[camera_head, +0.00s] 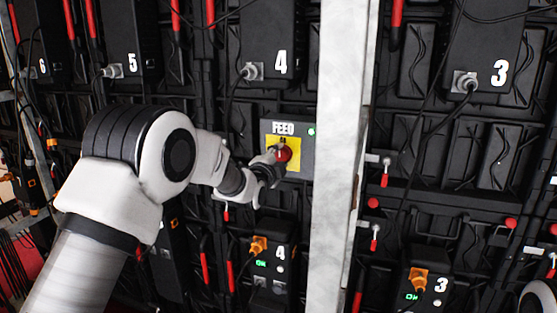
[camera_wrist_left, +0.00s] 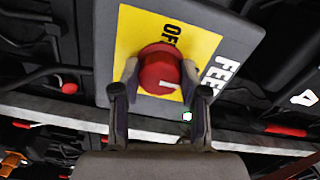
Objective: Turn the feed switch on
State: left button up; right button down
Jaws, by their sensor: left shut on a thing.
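The feed switch is a red round knob (camera_head: 284,152) on a yellow plate in a grey box labelled FEED (camera_head: 306,160). It also shows in the left wrist view (camera_wrist_left: 159,72), where its white mark points toward the FEED lettering. The word OFF is partly visible on the yellow plate (camera_wrist_left: 130,30); the rest is hidden. A small green light (camera_head: 311,132) glows on the box and also shows in the left wrist view (camera_wrist_left: 187,117). My left gripper (camera_head: 276,161) is shut on the knob, one finger on each side. My right gripper is not in view.
A pale metal upright (camera_head: 338,200) stands just right of the feed box. Black numbered panels with cables and red handles fill the wall. Small units marked 4 (camera_head: 275,262) and 3 (camera_head: 425,285) with green displays sit below.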

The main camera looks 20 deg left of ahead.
pick_arm(q)
jog(key=shift+f, duration=0.1)
jog(key=o, duration=1.1)
jog(key=shift+o, duration=0.2)
jog(key=s, duration=1.2)
jog(key=shift+a, duration=0.15)
